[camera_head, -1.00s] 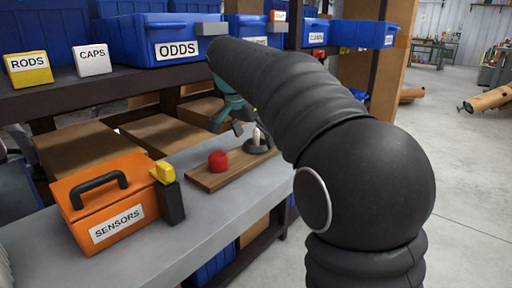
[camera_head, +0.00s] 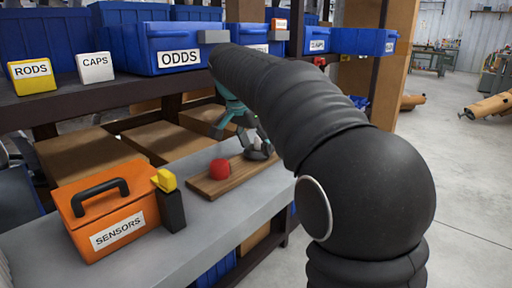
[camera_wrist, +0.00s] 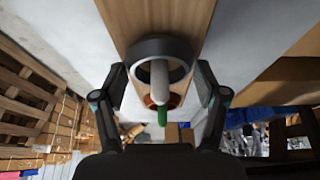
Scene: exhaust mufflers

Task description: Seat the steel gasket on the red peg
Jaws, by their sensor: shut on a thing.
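The steel gasket, a dark grey ring (camera_wrist: 160,46), is between the fingers of my gripper (camera_wrist: 161,78) in the wrist view. A pale peg (camera_wrist: 163,78) shows through the ring, with a green part (camera_wrist: 162,116) at its near end. In the head view, my gripper (camera_head: 258,142) is low over the far end of the wooden board, shut on the gasket (camera_head: 257,155). The red peg (camera_head: 219,168) stands apart, towards the near end of the board. The exact height of the gasket on the pale peg cannot be told.
The wooden board (camera_head: 207,187) lies on a grey bench (camera_head: 152,248). An orange SENSORS case (camera_head: 105,215) and a black post with a yellow top (camera_head: 170,202) stand left of it. A shelf with blue bins (camera_head: 180,45) is behind. My arm covers the right side.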

